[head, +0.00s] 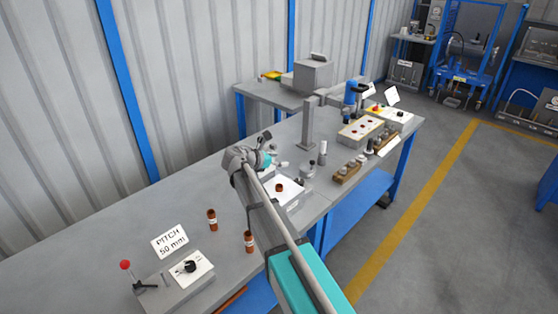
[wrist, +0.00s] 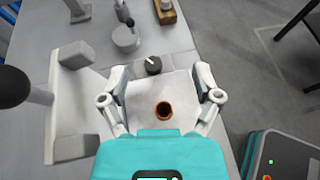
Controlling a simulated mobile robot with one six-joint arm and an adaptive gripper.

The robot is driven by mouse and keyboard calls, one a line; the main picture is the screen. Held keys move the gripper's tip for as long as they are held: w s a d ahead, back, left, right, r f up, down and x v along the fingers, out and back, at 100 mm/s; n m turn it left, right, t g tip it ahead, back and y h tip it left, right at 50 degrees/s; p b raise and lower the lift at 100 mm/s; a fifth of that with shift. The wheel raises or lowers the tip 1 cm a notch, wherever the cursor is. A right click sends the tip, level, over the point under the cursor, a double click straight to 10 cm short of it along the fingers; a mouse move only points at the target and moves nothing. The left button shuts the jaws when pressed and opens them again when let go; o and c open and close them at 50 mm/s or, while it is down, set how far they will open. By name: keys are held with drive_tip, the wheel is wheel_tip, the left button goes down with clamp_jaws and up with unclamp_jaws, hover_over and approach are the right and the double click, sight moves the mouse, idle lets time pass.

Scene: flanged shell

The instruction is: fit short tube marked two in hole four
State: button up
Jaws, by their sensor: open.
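A short brown tube (head: 280,188) stands upright on a white-topped plate (head: 293,197) just beyond my arm. In the wrist view this tube (wrist: 164,111) shows its dark open top, between and below my fingers. Two more brown tubes with pale labels, one farther left (head: 212,220) and one nearer my arm (head: 249,241), stand on the bench. I cannot read any tube's marking or a hole number. My gripper (wrist: 162,73) is open and empty above the plate; in the head view its fingers are small and partly hidden by my arm.
A black knob (wrist: 153,65) sits at the plate's far edge. At the near left are a box with a black knob (head: 190,266), a red-tipped lever (head: 125,265) and a "PITCH 50 mm" sign (head: 169,241). A wooden block (head: 347,172) and a post (head: 308,125) stand beyond.

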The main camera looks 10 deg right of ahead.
drive_tip(key=shift+r+p, duration=0.6)
drive_tip(key=shift+r, duration=0.25)
idle(0.3)
drive_tip(key=s+d+f+m+g+y, duration=0.2)
drive_tip(key=s+f+m+y, duration=0.15)
drive_tip(key=s+m, duration=0.35)
drive_tip(key=s+d+f+m+g+y, duration=0.25)
drive_tip(key=s+f+m, duration=0.2)
drive_tip(key=s, duration=0.35)
drive_tip(key=s+a+f+m+y, duration=0.1)
drive_tip(key=s+m+y, duration=0.2)
drive_tip(key=s+m, duration=0.2)
drive_tip(key=s+a+f+m+g+y, duration=0.1)
drive_tip(key=s+a+m+y, duration=0.1)
drive_tip(key=s+m, duration=0.4)
drive_tip(key=shift+s+f+y+p, duration=0.4)
drive_tip(key=shift+s+y, duration=0.3)
drive_tip(key=shift+s, duration=0.9)
drive_tip(key=shift+r+m, duration=0.1)
drive_tip(key=shift+m, duration=0.15)
